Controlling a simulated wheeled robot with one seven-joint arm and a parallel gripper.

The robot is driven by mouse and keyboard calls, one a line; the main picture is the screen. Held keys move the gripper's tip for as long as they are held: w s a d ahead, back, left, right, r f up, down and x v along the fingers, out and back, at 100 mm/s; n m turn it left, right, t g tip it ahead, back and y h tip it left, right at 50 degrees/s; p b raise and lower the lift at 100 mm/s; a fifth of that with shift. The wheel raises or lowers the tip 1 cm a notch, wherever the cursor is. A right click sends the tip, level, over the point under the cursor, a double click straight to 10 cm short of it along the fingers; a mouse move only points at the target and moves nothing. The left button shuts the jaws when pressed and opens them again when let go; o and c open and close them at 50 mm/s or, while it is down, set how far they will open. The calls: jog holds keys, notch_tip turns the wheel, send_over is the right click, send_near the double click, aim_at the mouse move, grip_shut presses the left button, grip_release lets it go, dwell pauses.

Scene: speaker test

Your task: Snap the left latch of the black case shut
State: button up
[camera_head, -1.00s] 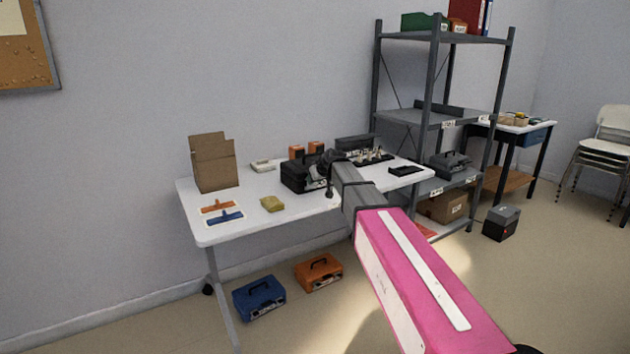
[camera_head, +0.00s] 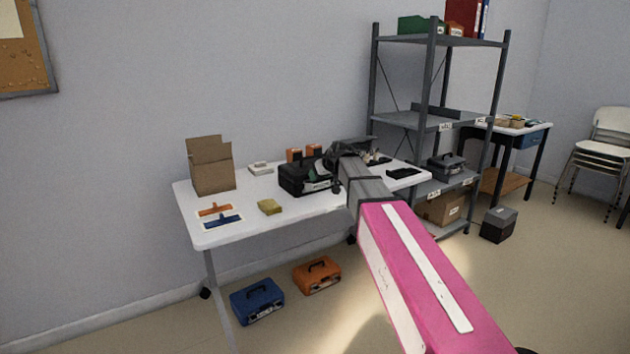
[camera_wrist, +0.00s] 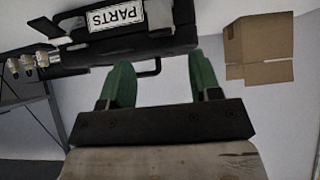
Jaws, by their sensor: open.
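The black case (camera_head: 296,180) stands on the white table (camera_head: 262,222) with a pale label on its front. In the wrist view the case (camera_wrist: 70,68) spans the upper left, with its PARTS label (camera_wrist: 115,16) and thin black handle (camera_wrist: 150,71). My gripper (camera_head: 323,165) is at the case's upper right in the head view, where my wrist hides part of the case. In the wrist view my gripper (camera_wrist: 160,78) has its two green fingers wide apart, with nothing held between them. I cannot clearly make out the left latch or whether it is open. Contact with the case cannot be told.
A cardboard box (camera_head: 213,175), a yellow sponge (camera_head: 269,206) and orange and blue tools lie left on the table. Orange items stand behind the case; pegs (camera_wrist: 28,63) and a dark tray (camera_head: 404,173) are to its right. A grey shelf (camera_head: 412,118) stands further right.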

jog(key=v, duration=0.3)
jog(key=shift+s+d+r, duration=0.1)
jog(key=shift+s+r, duration=0.05)
jog(key=shift+r, duration=0.05)
